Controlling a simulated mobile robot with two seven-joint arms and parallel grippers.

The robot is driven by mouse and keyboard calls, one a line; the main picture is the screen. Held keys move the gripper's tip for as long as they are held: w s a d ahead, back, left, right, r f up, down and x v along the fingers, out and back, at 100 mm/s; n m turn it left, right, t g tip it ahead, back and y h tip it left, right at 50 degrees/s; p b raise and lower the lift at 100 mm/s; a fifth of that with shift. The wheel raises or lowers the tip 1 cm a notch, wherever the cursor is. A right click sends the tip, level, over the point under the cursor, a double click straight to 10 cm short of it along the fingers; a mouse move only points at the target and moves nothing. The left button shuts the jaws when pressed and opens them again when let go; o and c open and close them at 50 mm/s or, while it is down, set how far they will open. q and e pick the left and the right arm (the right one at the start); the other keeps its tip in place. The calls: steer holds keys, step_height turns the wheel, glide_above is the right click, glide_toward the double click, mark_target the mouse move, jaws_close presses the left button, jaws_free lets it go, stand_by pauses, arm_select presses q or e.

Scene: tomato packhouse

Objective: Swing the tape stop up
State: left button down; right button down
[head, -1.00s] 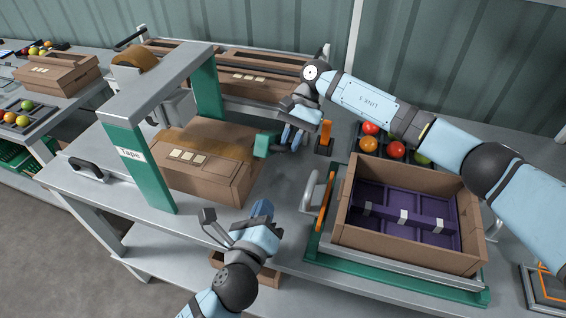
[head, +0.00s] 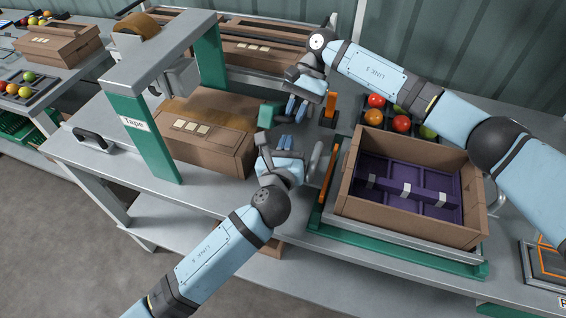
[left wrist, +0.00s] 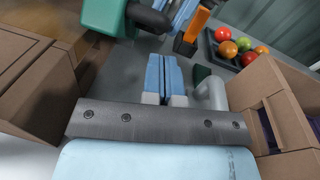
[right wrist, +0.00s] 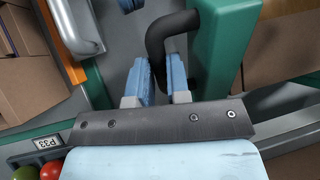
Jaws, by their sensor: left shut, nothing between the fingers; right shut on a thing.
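The tape stop is a green block (head: 271,114) with a black bent handle (right wrist: 168,38), at the right end of the closed carton (head: 200,150) under the tape arch (head: 143,125). Its green body also shows in the left wrist view (left wrist: 104,14). My right gripper (head: 296,108) is shut on the black handle, with the green body beside the fingers in the right wrist view. My left gripper (head: 282,143) is shut and empty, nearer the bench front, between the carton and the open box. Its fingers (left wrist: 165,75) are together, apart from the stop. The stop's hinge is hidden.
An open brown box (head: 410,225) with purple dividers sits in a green-framed stand at right, with a grey handle (head: 315,162) near my left gripper. An orange bracket (head: 329,110) and a tomato tray (head: 399,110) lie behind. More cartons (head: 262,75) line the back.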

mark_target(289, 123)
arm_select(q)
steer(key=shift+w+d+r, duration=0.1)
steer(key=shift+w+r, duration=0.7)
steer(key=shift+w, duration=0.05)
steer(key=shift+w+r, duration=0.5)
steer(key=shift+r, duration=0.3)
arm_select(e)
steer(key=shift+s+f, duration=0.1)
steer(key=shift+s, duration=0.1)
arm_select(q)
steer(key=shift+d, duration=0.1)
arm_select(e)
steer(key=c, duration=1.1)
jaws_free()
arm_select(q)
steer(key=shift+f, duration=0.1)
arm_select(e)
steer(key=shift+w, duration=0.1)
